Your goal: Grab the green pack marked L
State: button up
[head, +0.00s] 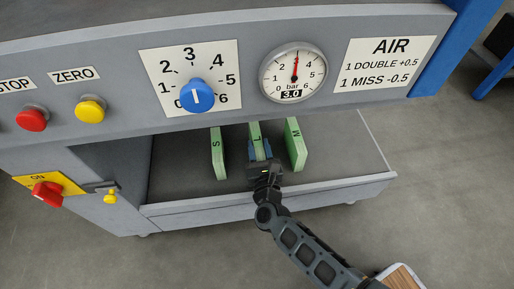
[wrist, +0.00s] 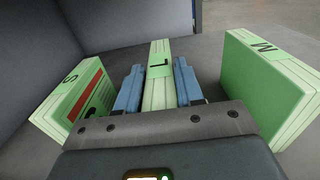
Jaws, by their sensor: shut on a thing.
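The green pack marked L (head: 256,137) stands upright on the shelf between two similar packs. In the wrist view the L pack (wrist: 159,72) is between the two blue fingers. My gripper (head: 260,150) is shut on it, with one finger on each side; it also shows in the wrist view (wrist: 159,88). The lower near part of the pack is hidden behind my gripper. The pack marked S (head: 217,153) stands to its left, and the pack marked M (head: 295,144) to its right.
The grey shelf (head: 340,160) has a raised front lip (head: 270,200). The machine panel with a blue dial (head: 197,96) and a pressure gauge (head: 292,72) overhangs the packs. Free shelf room lies right of M. A red knob (head: 47,194) sits at the left.

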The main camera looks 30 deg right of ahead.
grip_shut()
jog(key=shift+r, duration=0.15)
